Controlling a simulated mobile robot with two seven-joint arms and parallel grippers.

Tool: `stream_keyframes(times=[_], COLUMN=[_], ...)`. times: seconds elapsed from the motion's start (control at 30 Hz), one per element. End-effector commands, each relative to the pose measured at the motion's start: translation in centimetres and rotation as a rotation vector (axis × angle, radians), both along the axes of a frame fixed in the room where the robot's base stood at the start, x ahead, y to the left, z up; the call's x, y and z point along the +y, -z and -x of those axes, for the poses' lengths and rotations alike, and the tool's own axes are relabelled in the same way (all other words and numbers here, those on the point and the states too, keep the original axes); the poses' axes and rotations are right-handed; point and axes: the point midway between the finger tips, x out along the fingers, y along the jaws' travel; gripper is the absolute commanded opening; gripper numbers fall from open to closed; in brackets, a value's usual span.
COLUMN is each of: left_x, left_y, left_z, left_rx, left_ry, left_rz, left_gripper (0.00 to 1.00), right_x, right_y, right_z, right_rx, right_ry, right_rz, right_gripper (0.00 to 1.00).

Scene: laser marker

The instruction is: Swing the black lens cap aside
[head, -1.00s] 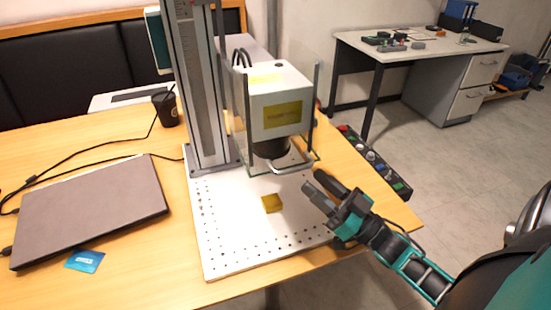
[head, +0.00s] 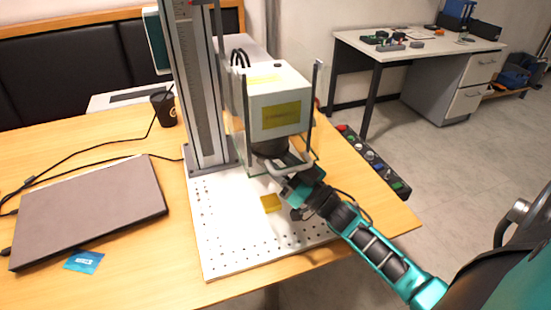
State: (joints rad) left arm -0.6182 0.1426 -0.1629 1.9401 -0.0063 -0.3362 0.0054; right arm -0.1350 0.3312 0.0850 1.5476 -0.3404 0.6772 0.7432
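The laser marker's white head (head: 279,100) hangs on a grey column above a perforated base plate (head: 222,245). The black lens part (head: 268,149) shows under the head, partly hidden by the clear guard and its handle. I cannot tell the cap from the lens housing. My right gripper (head: 287,176) is at the lower edge of the head, just beneath the lens and by the grey handle (head: 290,166). Its fingertips are hidden, so I cannot tell whether it is open or touching anything. My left gripper is not in view.
A small yellow block (head: 270,203) lies on the base plate below the head. A control box with buttons (head: 374,162) lies at the table's right edge. A closed laptop (head: 92,208), a blue card (head: 84,261) and a black cup (head: 164,108) are to the left.

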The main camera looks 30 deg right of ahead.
Motion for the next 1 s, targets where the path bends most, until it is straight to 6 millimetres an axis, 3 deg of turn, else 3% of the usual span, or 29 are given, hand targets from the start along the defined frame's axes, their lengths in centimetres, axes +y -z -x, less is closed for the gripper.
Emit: stream_keyframes(times=[0.07, 0.4, 1.0], left_x=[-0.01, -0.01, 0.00], left_y=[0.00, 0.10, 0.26], left_z=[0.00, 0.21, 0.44], left_rx=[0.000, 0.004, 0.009], left_ry=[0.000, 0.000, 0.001], left_rz=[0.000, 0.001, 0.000], left_gripper=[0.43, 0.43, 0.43], right_x=[-0.01, -0.01, -0.05], right_y=[0.00, -0.01, -0.01], right_z=[0.02, 0.03, -0.01], right_rx=[0.000, 0.000, -0.001], right_ry=[0.000, 0.000, 0.001], right_rz=[0.000, 0.000, 0.000], right_gripper=[0.33, 0.01, 0.00])
